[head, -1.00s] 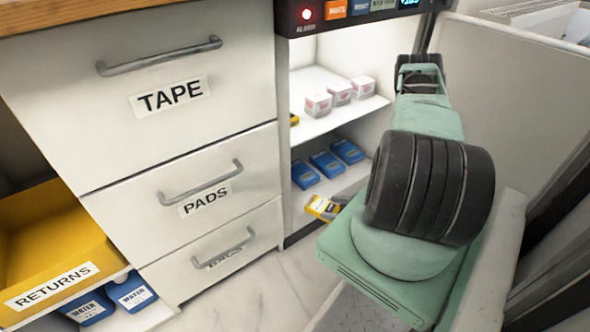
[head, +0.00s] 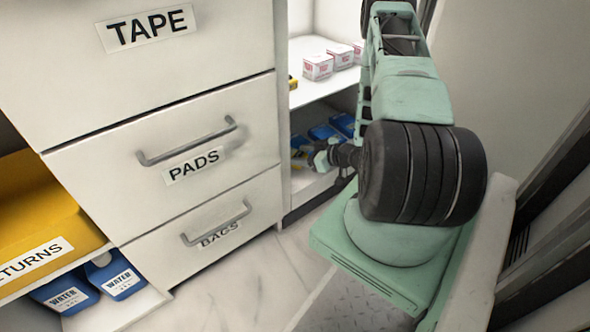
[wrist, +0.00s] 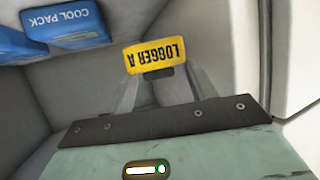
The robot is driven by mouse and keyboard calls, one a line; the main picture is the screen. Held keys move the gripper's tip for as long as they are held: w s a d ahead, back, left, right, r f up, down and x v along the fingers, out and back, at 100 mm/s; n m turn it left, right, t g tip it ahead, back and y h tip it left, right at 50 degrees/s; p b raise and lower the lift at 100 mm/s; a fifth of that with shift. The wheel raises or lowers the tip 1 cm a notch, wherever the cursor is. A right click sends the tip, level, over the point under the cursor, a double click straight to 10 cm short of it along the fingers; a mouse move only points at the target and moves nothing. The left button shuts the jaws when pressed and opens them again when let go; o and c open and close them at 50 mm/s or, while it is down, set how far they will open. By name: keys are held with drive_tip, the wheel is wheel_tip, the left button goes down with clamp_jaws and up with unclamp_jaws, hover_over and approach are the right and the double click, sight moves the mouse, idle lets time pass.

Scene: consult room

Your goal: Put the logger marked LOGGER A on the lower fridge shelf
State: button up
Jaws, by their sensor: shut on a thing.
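The yellow logger marked LOGGER A (wrist: 154,54) is between the fingers of my gripper (wrist: 160,78) in the wrist view, its label upside down. My gripper is shut on it. In the head view my gripper (head: 322,157) is at the front of the lower fridge shelf (head: 308,187), beside the drawer unit's right edge. The logger cannot be made out clearly there. Blue packs (head: 342,124) lie on the lower shelf; the wrist view shows a COOL PACK (wrist: 68,25) at upper left, apart from the logger.
White boxes (head: 318,68) and a small yellow item stand on the upper fridge shelf above my gripper. The drawer unit (head: 190,130) is close on the left. A yellow RETURNS bin (head: 40,215) and blue WATER packs (head: 115,278) are at lower left.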

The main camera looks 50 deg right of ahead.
sight(299, 153)
drive_tip(key=w, duration=0.2)
drive_tip(key=w+d+b, duration=0.1)
drive_tip(key=shift+w+f, duration=0.15)
drive_tip(key=shift+w, duration=0.25)
drive_tip(key=shift+s+f+b, duration=0.15)
drive_tip(key=shift+f+b, duration=0.6)
drive_tip(key=shift+f, duration=0.15)
wheel_tip(299, 153, down, 5)
drive_tip(key=b, duration=0.3)
drive_tip(key=shift+a+r, duration=0.1)
drive_tip(key=shift+r, duration=0.05)
drive_tip(key=shift+w+f+b, duration=0.2)
drive_tip(key=shift+f+b, duration=0.05)
drive_tip(key=shift+b, duration=0.55)
drive_tip(key=shift+r, duration=0.1)
drive_tip(key=o, duration=0.9)
